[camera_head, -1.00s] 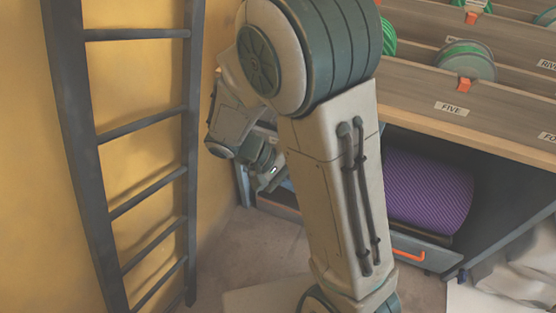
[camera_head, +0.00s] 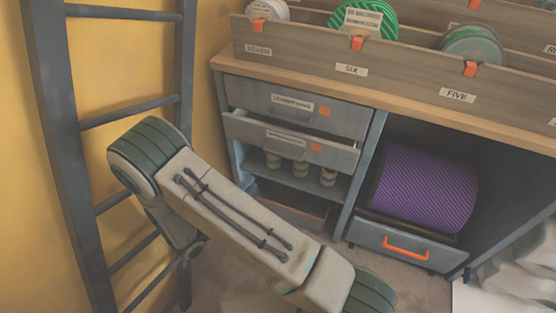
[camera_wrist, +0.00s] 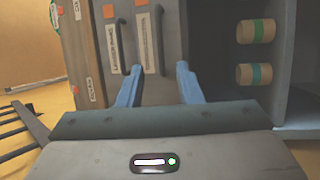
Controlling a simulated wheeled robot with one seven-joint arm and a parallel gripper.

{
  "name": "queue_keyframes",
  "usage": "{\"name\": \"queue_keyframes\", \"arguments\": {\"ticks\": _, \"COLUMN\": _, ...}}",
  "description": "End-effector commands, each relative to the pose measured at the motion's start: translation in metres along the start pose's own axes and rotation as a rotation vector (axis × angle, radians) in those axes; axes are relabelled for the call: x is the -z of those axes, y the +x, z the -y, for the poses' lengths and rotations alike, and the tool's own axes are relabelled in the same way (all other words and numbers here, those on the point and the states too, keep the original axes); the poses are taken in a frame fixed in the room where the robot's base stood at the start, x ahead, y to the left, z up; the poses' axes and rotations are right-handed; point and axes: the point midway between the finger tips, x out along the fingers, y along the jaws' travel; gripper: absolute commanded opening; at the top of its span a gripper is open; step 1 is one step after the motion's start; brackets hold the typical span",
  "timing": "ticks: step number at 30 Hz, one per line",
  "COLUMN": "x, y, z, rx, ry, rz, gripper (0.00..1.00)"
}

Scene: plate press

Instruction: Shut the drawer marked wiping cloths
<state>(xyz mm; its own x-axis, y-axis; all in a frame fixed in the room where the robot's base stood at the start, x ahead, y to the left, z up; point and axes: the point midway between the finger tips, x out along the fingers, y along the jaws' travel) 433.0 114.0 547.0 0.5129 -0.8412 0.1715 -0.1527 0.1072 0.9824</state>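Two grey drawers sit under the worktop at the left of the bench. The upper drawer (camera_head: 345,118) looks nearly flush. The lower drawer (camera_head: 235,127) stands out a little from the cabinet. Each has a white label, a handle and an orange square; the lettering is too small to read surely, so I cannot tell which is marked wiping cloths. Both also show sideways in the wrist view: upper drawer (camera_wrist: 97,75), lower drawer (camera_wrist: 173,40). My gripper (camera_wrist: 160,67) is open and empty, its blue fingers pointing at the drawer fronts. It is hidden in the head view.
Striped jars (camera_head: 300,169) stand on a shelf under the drawers. A purple roll (camera_head: 425,190) lies right of them, above a drawer with an orange handle (camera_head: 405,247). A dark ladder (camera_head: 65,150) leans by the yellow wall at left. Plate racks (camera_head: 400,80) top the bench.

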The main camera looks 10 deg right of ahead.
Motion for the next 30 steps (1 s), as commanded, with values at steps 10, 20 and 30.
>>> {"name": "queue_keyframes", "arguments": {"ticks": 10, "x": -0.002, "y": 0.075, "z": 0.001, "rx": -0.001, "ry": -0.001, "rz": 0.008, "gripper": 0.32}}
{"name": "queue_keyframes", "arguments": {"ticks": 20, "x": -0.001, "y": 0.118, "z": 0.000, "rx": 0.000, "ry": 0.000, "rz": 0.004, "gripper": 0.32}}
{"name": "queue_keyframes", "arguments": {"ticks": 30, "x": -0.001, "y": 0.122, "z": 0.000, "rx": 0.001, "ry": -0.002, "rz": 0.004, "gripper": 0.32}}
